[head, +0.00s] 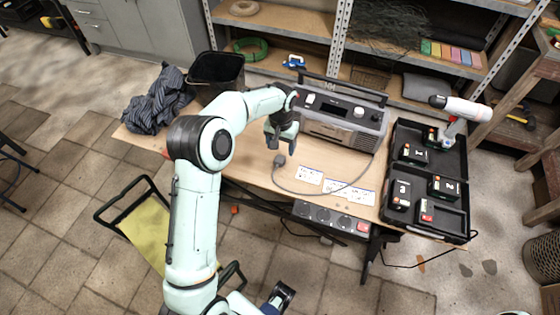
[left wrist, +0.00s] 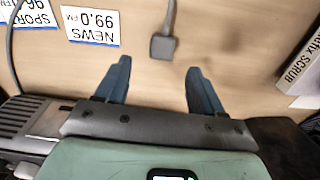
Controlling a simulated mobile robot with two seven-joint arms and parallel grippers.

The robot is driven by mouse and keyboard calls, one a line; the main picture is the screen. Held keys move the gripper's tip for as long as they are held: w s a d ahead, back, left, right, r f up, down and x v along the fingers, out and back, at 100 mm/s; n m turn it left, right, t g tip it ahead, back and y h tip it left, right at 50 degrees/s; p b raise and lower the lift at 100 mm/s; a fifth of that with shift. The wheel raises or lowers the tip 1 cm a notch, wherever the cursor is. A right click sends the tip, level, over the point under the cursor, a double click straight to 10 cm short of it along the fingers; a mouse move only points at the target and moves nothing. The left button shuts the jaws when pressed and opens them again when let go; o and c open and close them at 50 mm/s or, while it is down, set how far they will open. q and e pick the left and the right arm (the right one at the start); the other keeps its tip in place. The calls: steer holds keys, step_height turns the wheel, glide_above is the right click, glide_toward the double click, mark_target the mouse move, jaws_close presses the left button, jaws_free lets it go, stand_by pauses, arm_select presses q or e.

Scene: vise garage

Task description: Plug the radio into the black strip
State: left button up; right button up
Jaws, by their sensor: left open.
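The grey radio (head: 340,120) stands at the back middle of the workbench. Its cable runs in a loop over the bench top to a dark plug (head: 280,159) lying near the front. The black strip (head: 325,213), with several round sockets and a red switch, sits along the bench's front edge. My left gripper (head: 281,142) is above the bench, just behind the plug. In the left wrist view, my left gripper (left wrist: 157,72) is open and empty, and the plug (left wrist: 162,47) lies beyond its fingertips, between their lines.
Printed station cards (head: 348,192) lie on the bench between radio and strip. A black case (head: 455,187) with battery packs is at the right. A black bin (head: 215,70) and dark cloth (head: 155,103) are at the left. A white-labelled box (left wrist: 302,65) shows in the wrist view.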

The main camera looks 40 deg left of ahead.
mark_target(280, 159)
arm_select(q)
steer(key=shift+f, duration=1.1)
step_height(280, 159, down, 5)
steer(key=shift+s+a+f, duration=0.1)
steer(key=shift+s, duration=0.05)
steer(key=c, duration=1.1)
